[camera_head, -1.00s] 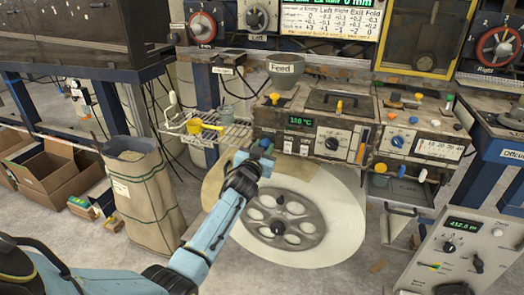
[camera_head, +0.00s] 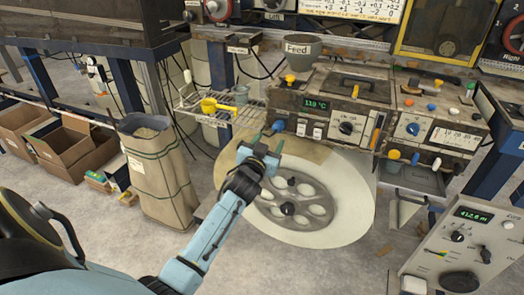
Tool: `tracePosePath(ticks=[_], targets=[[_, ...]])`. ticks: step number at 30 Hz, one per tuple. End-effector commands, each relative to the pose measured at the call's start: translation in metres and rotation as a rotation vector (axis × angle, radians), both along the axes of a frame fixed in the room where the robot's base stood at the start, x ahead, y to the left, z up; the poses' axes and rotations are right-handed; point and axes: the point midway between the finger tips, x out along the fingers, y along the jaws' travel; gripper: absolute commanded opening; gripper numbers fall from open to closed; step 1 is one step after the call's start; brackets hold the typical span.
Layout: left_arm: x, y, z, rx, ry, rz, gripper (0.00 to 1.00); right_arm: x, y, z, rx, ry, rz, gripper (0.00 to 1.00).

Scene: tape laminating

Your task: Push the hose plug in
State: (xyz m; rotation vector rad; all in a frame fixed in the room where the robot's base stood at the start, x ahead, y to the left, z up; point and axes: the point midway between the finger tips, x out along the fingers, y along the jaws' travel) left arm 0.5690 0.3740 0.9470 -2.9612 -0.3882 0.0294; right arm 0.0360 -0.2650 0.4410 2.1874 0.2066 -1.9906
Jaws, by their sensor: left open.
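A small teal-blue piece (camera_head: 277,127), which looks like the hose plug, sticks out at the lower left edge of the machine's control panel (camera_head: 330,125). Its seat is too small to make out, so I cannot tell how deep it sits. My left gripper (camera_head: 261,150) is open and points up at the panel, just below the blue piece. I see nothing between its fingers; whether they touch the piece is unclear. My right gripper is not in view.
A large pale reel (camera_head: 345,205) with a grey hub stands right behind my left gripper. A wire shelf with a yellow cup (camera_head: 209,105) is to the left. A tall sack (camera_head: 160,180) and open cardboard boxes (camera_head: 75,150) stand further left. Floor is clear at the bottom middle.

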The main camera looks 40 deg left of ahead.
Motion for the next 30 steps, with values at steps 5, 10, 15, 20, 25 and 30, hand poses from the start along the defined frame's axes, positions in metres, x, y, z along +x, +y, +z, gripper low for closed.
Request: tracePosePath(ticks=[5,10,15,20,25,30], targets=[[-0.033,-0.009,0.001,-0.001,0.001,0.000,0.52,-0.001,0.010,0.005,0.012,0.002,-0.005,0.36],[-0.051,-0.014,0.000,0.000,0.000,0.000,0.52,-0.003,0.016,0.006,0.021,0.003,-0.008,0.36],[-0.057,-0.015,0.000,0.001,0.000,0.000,0.52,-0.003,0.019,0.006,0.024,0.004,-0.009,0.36],[-0.057,-0.015,0.000,0.000,0.000,0.000,0.52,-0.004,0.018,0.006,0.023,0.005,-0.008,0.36],[-0.057,-0.015,0.000,0.000,0.000,0.000,0.52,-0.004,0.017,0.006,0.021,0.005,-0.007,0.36],[-0.057,-0.015,0.000,0.000,0.001,0.000,0.52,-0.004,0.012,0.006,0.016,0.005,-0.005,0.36]])
